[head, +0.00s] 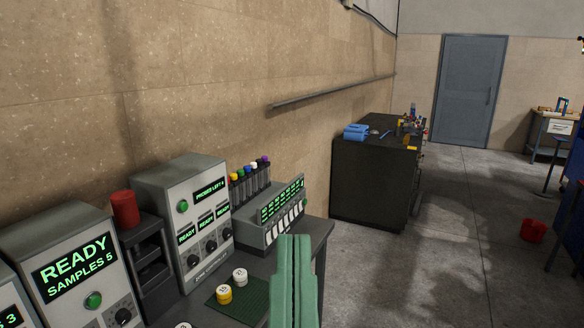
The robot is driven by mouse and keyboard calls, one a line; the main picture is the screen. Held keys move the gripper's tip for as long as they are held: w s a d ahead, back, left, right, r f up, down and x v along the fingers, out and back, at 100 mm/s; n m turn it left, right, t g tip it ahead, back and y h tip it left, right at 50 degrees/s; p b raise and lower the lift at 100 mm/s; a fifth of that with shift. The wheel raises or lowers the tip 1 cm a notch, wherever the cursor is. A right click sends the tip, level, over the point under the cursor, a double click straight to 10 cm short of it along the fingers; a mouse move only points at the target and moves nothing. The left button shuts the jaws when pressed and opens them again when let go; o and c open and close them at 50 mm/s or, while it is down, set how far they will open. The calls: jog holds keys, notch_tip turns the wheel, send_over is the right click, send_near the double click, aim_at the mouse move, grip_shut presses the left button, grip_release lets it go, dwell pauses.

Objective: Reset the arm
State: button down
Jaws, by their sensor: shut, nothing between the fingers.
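My gripper (295,242) shows at the bottom of the head view, right of centre, as two pale green fingers pointing up in the picture. The fingers lie side by side against each other, shut, with nothing held. It is in front of the right end of the dark bench (318,236) and hides part of that bench and of the floor. The rest of my arm is out of view.
On the bench stand a "READY SAMPLES 5" box (76,268), a red cylinder (125,208) on a dark stand, a three-dial box (190,222), a vial rack unit (270,215) and a green mat (245,299) with small jars. A black cabinet (372,185) stands beyond.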

notch_tip(320, 180, up, 24)
jog(key=p, duration=1.9)
jog(key=shift+p, duration=0.3)
jog(key=shift+w+a+f, duration=0.1)
